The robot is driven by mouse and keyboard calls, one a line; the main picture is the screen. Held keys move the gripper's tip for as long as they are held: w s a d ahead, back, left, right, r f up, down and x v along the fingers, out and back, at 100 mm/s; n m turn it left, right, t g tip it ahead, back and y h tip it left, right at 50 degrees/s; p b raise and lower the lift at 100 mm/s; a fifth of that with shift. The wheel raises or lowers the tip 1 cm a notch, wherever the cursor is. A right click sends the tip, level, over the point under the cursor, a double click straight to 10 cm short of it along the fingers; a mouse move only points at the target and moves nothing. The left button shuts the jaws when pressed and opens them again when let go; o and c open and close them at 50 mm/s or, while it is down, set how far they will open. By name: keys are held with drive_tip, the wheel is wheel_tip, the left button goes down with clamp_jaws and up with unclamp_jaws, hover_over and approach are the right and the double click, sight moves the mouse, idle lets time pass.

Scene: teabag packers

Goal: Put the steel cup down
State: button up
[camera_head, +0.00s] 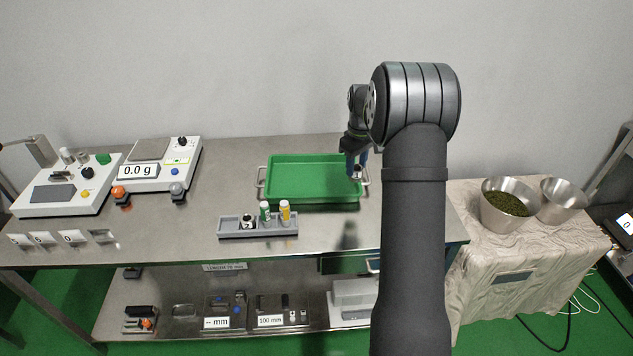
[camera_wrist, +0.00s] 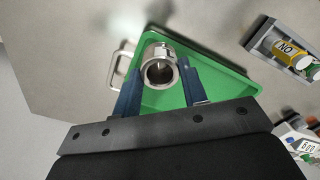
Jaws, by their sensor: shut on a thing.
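The steel cup (camera_wrist: 154,53) shows in the wrist view between the two blue fingers of my gripper (camera_wrist: 160,82), which is shut on it. Its round dark opening faces the camera. Behind the cup in that view is the green tray (camera_wrist: 213,84). In the head view my gripper (camera_head: 357,163) points down over the right end of the green tray (camera_head: 300,157), near its right handle. I cannot make out the cup in the head view, nor tell whether it touches the tray floor.
The tray's left and middle look empty. A grey holder (camera_head: 233,232) with several small bottles stands in front of it. A scale (camera_head: 148,172) reading 0.0 g and another device (camera_head: 55,196) stand at the left. Steel bowls (camera_head: 497,216) stand on the cloth-covered table at the right.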

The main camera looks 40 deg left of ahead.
drive_tip(key=s+a+f, duration=0.1)
drive_tip(key=a+f, duration=0.1)
drive_tip(key=a, duration=0.1)
drive_tip(key=s+a+f, duration=0.1)
drive_tip(key=a+f, duration=0.1)
drive_tip(key=a, duration=0.1)
drive_tip(key=s+a+f, duration=0.1)
drive_tip(key=a+f, duration=0.1)
drive_tip(key=a, duration=0.2)
drive_tip(key=shift+a+f, duration=0.1)
drive_tip(key=shift+f, duration=2.1)
drive_tip(key=shift+f, duration=0.1)
drive_tip(key=o, duration=1.1)
drive_tip(key=shift+f, duration=0.1)
wheel_tip(320, 180, up, 12)
drive_tip(key=shift+r, duration=0.2)
